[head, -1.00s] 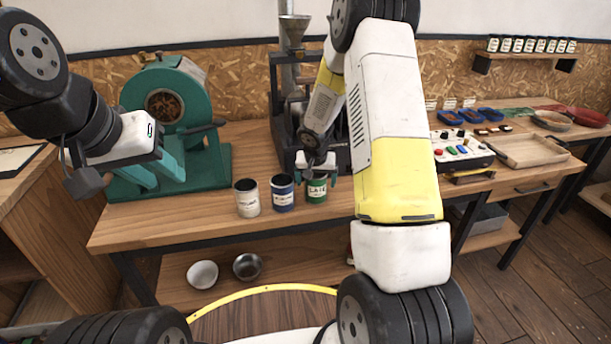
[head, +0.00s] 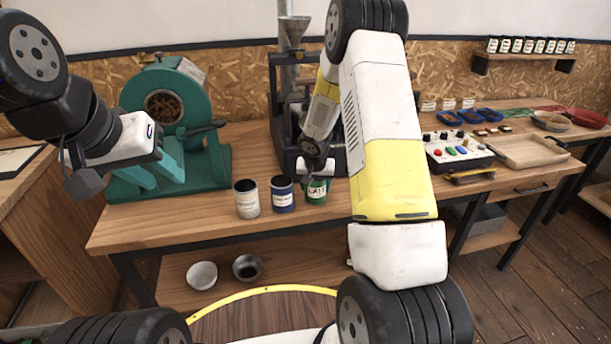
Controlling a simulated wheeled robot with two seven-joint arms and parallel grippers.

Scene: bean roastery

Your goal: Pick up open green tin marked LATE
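The green tin (head: 317,191) marked LATE stands upright on the wooden bench, at the right end of a row of three tins. Its top is mostly hidden by my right gripper (head: 315,178), which is low over it, pointing down. Its fingers look spread to either side of the tin's upper part; contact cannot be made out. My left gripper (head: 112,172) is empty and open in front of the green roaster, well left of the tins.
A blue tin (head: 283,194) stands close left of the green tin, and a cream tin (head: 247,199) beyond it. The green roaster (head: 180,110) is at left, a dark machine (head: 284,125) behind the tins. Two bowls (head: 202,275) sit on the lower shelf.

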